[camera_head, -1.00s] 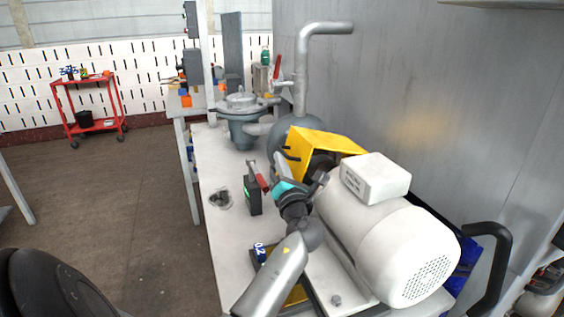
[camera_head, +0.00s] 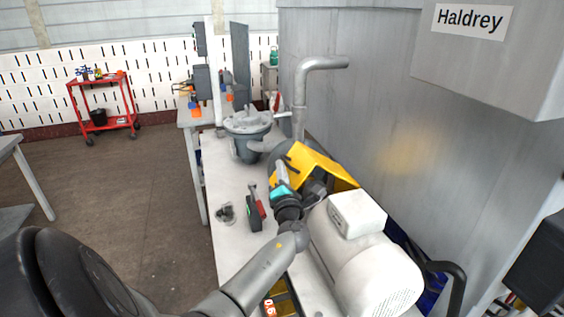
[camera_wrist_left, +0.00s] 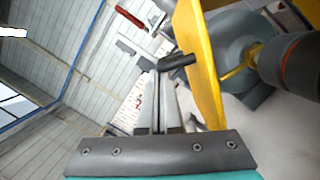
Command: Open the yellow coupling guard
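The yellow coupling guard (camera_head: 334,168) sits between the grey pump (camera_head: 258,148) and the white motor (camera_head: 365,262). My left gripper (camera_head: 282,172) is at the guard's near left side. In the left wrist view, a yellow guard panel (camera_wrist_left: 203,70) stands close to the right of my left fingers (camera_wrist_left: 166,85). A short dark handle bar (camera_wrist_left: 177,62) juts from the panel at my fingertips. The fingers are close together and appear closed on it. Past the panel, a grey round housing (camera_wrist_left: 238,45) and a dark shaft part (camera_wrist_left: 300,65) show. My right gripper is out of view.
A small black device (camera_head: 254,214) with a red lever stands on the white bench (camera_head: 228,186) beside my left wrist. A grey pipe (camera_head: 300,95) rises behind the guard. A grey wall panel closes the right side. The floor on the left is clear around a red cart (camera_head: 105,100).

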